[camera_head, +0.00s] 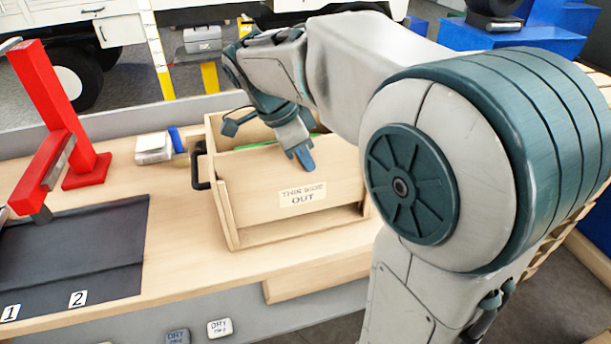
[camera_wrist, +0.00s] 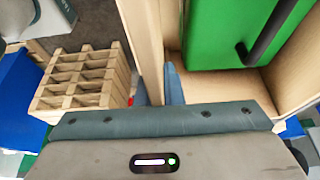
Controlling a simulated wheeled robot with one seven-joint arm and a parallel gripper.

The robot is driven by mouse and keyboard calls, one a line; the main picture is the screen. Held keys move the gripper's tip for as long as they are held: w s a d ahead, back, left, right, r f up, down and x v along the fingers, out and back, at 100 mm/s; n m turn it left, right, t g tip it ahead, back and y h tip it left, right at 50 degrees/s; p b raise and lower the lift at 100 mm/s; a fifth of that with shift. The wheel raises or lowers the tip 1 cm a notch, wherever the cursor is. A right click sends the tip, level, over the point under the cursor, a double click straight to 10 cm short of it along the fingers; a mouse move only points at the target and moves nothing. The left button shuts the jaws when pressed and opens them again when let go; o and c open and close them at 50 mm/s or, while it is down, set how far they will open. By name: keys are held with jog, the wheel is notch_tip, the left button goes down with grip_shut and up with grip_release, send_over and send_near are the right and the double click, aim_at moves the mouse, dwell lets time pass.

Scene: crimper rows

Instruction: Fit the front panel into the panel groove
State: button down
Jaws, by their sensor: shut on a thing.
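The front panel (camera_head: 255,205) is a light wooden board with a "THIS SIDE OUT" label facing outward. My gripper (camera_head: 303,157) is shut on its top edge near the middle, one finger on each side. In the wrist view the panel (camera_wrist: 142,40) runs upright between the fingers (camera_wrist: 160,88). The panel stands at the open front of a wooden box (camera_head: 231,234), between its side walls. A gap shows below the panel's lower edge, above the box's bottom front. The panel groove itself cannot be made out, and the arm hides the box's right end.
A green case (camera_wrist: 215,35) with a black handle sits in the box. A red press stand (camera_head: 85,165), a dark mat (camera_head: 75,255) and a white-and-blue item (camera_head: 153,148) are to the left. Wooden pallets (camera_wrist: 85,85) stand outside the box.

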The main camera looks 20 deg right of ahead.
aim_at(302, 180)
jog(key=shift+f, duration=2.3)
jog(key=shift+f+b, duration=0.15)
jog(key=shift+b, duration=0.15)
jog(key=c, duration=1.6)
grip_release()
jog(key=shift+o, duration=0.2)
